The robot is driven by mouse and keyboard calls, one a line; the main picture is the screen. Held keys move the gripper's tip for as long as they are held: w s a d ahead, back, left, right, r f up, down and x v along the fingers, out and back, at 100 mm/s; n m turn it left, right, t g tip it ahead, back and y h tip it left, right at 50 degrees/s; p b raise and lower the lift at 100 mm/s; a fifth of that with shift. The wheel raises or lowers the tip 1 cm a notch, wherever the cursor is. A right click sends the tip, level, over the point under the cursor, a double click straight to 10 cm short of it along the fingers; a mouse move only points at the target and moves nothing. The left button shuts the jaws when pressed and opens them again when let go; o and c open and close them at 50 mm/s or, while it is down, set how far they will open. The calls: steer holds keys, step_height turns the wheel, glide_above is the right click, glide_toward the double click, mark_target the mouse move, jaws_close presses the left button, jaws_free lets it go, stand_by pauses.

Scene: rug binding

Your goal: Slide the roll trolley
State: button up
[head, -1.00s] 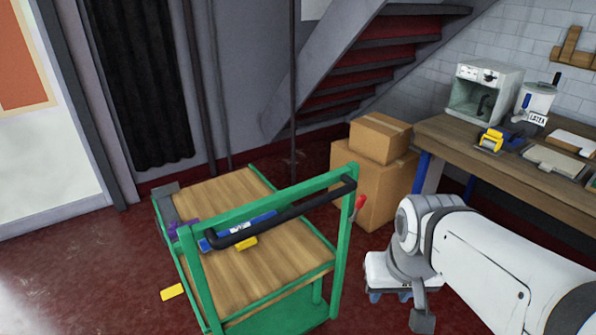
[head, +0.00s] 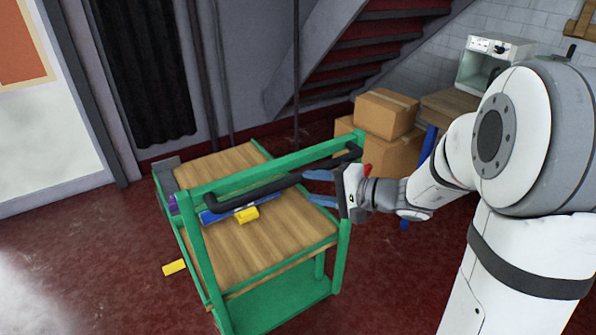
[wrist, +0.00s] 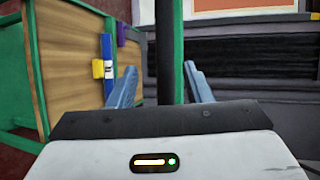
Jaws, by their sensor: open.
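The roll trolley has a green frame (head: 343,262) and a wooden deck (head: 262,248). Its black handle (head: 268,188) runs along the near upper rail. My gripper (head: 309,187) is at the handle's right end, its blue fingers open and pointing left. In the wrist view, the black handle (wrist: 165,40) stands between the spread fingers of my gripper (wrist: 160,72), with a green bar close behind it. I cannot tell whether either finger touches the handle. The deck (wrist: 72,65) also shows left of the fingers in the wrist view.
A blue bar (head: 228,207) and a yellow block (head: 248,214) show at the deck. A yellow piece (head: 174,267) is low at the trolley's left. Cardboard boxes (head: 387,113) stand behind my gripper near the stairs. Red floor is clear at the front left.

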steer(key=w+a+f+m+t, duration=0.1)
steer(key=w+a, duration=0.4)
steer(key=w, duration=0.1)
steer(key=shift+w+a+f+t+p, duration=0.15)
steer(key=shift+w+f+t+p, duration=0.15)
steer(key=shift+w+t+p, duration=0.1)
steer(key=shift+c, duration=0.3)
jaws_close()
